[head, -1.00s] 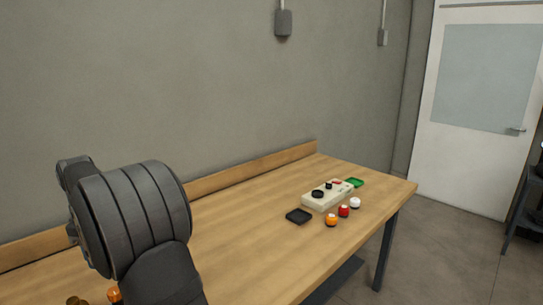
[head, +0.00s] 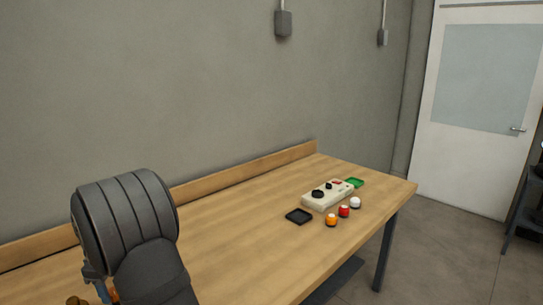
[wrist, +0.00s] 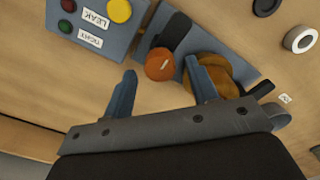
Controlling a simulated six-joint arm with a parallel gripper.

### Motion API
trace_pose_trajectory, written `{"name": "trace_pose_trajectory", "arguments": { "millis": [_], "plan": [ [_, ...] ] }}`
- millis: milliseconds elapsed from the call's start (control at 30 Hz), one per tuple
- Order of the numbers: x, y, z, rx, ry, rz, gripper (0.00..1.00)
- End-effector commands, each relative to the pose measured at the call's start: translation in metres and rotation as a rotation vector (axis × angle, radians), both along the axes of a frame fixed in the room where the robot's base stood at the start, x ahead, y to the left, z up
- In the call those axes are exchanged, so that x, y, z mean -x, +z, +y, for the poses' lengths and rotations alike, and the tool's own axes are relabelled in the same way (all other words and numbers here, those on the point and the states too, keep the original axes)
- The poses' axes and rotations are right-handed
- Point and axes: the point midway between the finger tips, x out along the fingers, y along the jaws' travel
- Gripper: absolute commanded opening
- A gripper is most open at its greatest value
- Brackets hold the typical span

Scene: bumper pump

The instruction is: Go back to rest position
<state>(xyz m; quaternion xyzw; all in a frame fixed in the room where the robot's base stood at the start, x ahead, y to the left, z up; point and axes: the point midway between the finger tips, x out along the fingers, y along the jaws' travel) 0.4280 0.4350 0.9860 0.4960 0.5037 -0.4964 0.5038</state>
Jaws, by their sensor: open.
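My gripper (wrist: 162,88) is open in the wrist view, its two blue fingers apart with nothing between their tips but table and the edge of an orange-red round knob (wrist: 160,66). The knob lies just beyond the fingers; touching cannot be told. A brown-orange rounded thing (wrist: 218,72) is partly hidden behind the right finger. A blue-grey box (wrist: 92,28) with LEAK and TIGHT labels and green, red and yellow buttons is at upper left. In the head view my dark arm stands at lower left and mostly hides my gripper.
The wooden table (head: 240,210) is clear in its middle. At its right end are a cream panel (head: 322,198), a black tray (head: 299,216), a green tray (head: 355,182), and orange (head: 331,220), red (head: 344,211) and white (head: 355,202) pieces. A wall runs behind.

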Motion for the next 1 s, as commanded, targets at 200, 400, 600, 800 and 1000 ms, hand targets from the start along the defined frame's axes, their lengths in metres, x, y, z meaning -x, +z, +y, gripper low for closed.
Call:
{"name": "trace_pose_trajectory", "arguments": {
  "millis": [200,400,600,800,1000],
  "plan": [
    [-0.0002,-0.0149,0.0002,-0.001,-0.111,-0.001,0.53],
    [-0.0001,-0.0148,0.0001,-0.001,-0.274,0.0,0.53],
    [-0.0001,-0.0146,0.0001,-0.001,-0.436,0.0,0.53],
    [-0.0001,-0.0145,0.0001,-0.001,-0.597,0.0,0.53],
    [-0.0001,-0.0144,0.0001,-0.001,-0.758,0.0,0.53]
  ]
}}
